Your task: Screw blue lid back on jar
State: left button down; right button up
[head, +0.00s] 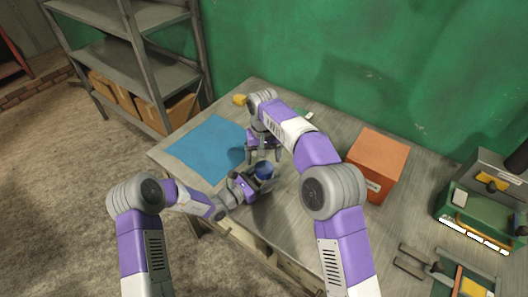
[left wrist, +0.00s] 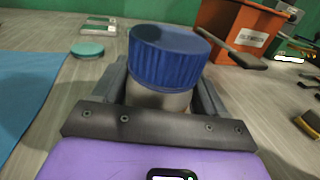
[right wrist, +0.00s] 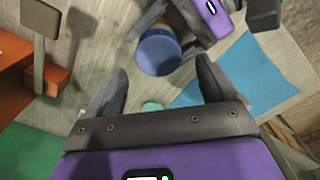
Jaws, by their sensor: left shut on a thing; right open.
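The jar (left wrist: 158,99) stands upright on the table with the blue lid (left wrist: 168,55) on its top; whether the lid is threaded tight cannot be told. My left gripper (left wrist: 160,85) is shut on the jar's body below the lid. The blue lid also shows in the head view (head: 264,169) and in the right wrist view (right wrist: 158,52). My right gripper (right wrist: 163,72) is open and empty, with the lid ahead of and between its fingertips in its own view. In the head view my right gripper (head: 263,158) is just behind the jar, pointing down.
A blue mat (head: 206,147) lies left of the jar. An orange bin (head: 376,163) stands to the right. A flat teal disc (left wrist: 88,50) lies on the table behind the jar. Green toolboxes (head: 478,215) are at the far right. A grey shelf (head: 130,55) stands back left.

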aim_at(264, 167)
jog(key=n, duration=0.2)
jog(key=r+n, duration=0.1)
jog(key=n, duration=0.2)
jog(key=shift+r+n, duration=0.3)
jog(key=n, duration=0.1)
jog(key=r+n, duration=0.1)
jog(key=n, duration=0.1)
jog(key=shift+d+n, duration=0.1)
jog(key=shift+n, duration=0.2)
jog(key=shift+f, duration=0.1)
jog(key=shift+f, duration=3.9)
jog(key=shift+c, duration=0.5)
jog(key=c, duration=1)
jog(key=o, duration=1.3)
jog(key=shift+c, duration=0.2)
jog(key=shift+r, duration=0.1)
notch_tip(264, 167, up, 12)
